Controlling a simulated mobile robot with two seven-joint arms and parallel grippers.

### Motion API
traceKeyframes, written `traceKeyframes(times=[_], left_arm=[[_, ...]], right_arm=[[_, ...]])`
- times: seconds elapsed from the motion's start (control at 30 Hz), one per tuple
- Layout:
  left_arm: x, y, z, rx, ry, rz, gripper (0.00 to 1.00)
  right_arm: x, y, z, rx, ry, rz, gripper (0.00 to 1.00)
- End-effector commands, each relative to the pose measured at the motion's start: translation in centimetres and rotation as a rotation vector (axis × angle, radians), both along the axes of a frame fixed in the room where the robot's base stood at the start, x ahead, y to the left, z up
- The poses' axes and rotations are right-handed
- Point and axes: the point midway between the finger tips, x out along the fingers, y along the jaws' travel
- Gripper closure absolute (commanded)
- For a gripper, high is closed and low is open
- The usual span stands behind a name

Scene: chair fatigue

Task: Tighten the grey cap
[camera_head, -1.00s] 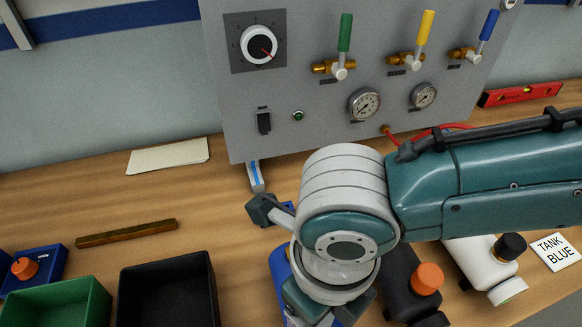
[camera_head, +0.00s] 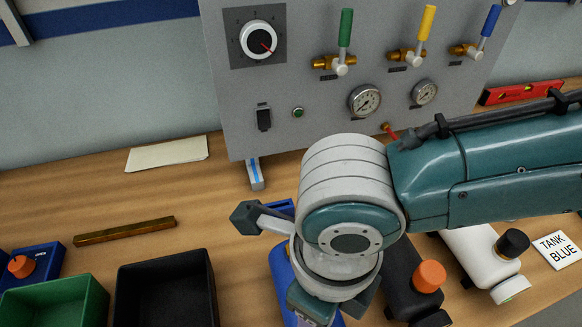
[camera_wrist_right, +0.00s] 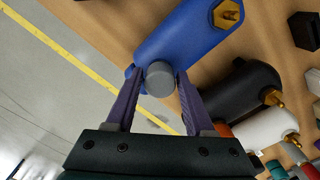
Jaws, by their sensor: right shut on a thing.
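The grey cap (camera_wrist_right: 159,79) sits at the near end of a blue bottle (camera_wrist_right: 180,38) in the right wrist view. My right gripper (camera_wrist_right: 159,73) has one finger on each side of the cap and is shut on it. In the head view the blue bottle (camera_head: 281,268) lies on the bench, mostly behind my right wrist. The cap and the right fingertips are hidden there. My left gripper is in neither view.
A black bottle with an orange cap (camera_head: 429,276) and a white bottle with a black cap (camera_head: 512,243) lie to the right. A black bin (camera_head: 165,262) and green bin (camera_head: 50,305) stand left. A valve panel (camera_head: 330,50) stands behind. A brass bar (camera_head: 125,231) lies left.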

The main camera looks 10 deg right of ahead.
Motion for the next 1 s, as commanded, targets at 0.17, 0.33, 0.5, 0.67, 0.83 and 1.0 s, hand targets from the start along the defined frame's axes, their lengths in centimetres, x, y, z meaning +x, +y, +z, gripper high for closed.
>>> traceKeyframes(times=[0.17,0.33,0.5,0.67,0.83,1.0], left_arm=[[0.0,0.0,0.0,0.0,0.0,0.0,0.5],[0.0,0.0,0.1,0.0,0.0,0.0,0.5],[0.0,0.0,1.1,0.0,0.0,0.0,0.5],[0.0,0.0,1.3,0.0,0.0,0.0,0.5],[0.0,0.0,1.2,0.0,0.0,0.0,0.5],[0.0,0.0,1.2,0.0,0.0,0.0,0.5]], right_arm=[[0.0,0.0,0.0,0.0,0.0,0.0,1.0],[0.0,0.0,0.0,-0.001,0.001,-0.013,1.0],[-0.1,0.0,0.2,-0.001,0.003,-0.227,1.0],[0.0,0.0,0.0,-0.001,0.002,-0.353,1.0],[0.0,0.0,0.0,0.0,0.0,-0.354,1.0],[0.0,0.0,0.0,0.0,-0.001,-0.352,0.35]])
